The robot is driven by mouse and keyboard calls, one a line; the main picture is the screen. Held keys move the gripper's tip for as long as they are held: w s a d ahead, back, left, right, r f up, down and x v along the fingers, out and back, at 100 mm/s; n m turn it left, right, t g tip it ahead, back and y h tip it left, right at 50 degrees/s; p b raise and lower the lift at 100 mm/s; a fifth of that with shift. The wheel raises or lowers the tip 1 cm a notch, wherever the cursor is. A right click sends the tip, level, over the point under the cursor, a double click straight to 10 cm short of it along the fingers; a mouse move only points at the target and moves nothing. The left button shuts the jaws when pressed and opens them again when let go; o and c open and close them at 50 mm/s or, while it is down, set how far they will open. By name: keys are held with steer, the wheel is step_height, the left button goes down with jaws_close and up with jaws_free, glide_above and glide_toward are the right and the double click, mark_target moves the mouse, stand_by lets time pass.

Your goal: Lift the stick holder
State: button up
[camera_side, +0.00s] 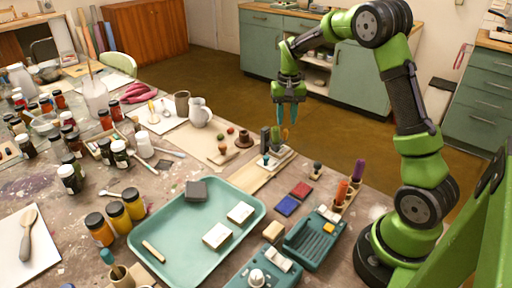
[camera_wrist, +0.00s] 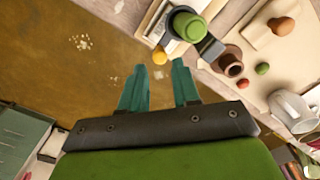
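The likeliest stick holder is a small wooden block (camera_side: 348,203) right of centre in the side view. An orange stick (camera_side: 341,191) and a taller purple stick (camera_side: 358,170) stand upright in it. I cannot make it out in the wrist view. My gripper (camera_side: 287,126) hangs in the air behind and left of the holder, with its teal fingers pointing down. In the wrist view my gripper (camera_wrist: 159,66) has its fingers apart with nothing held between them.
A dark upright device (camera_side: 270,140) stands on a board below my gripper; its green knob shows in the wrist view (camera_wrist: 187,23). Red (camera_side: 301,190) and blue (camera_side: 287,206) blocks lie left of the holder. A teal grooved tray (camera_side: 312,250) and a large teal tray (camera_side: 180,225) are in front.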

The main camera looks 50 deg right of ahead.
steer(key=shift+f, duration=1.85)
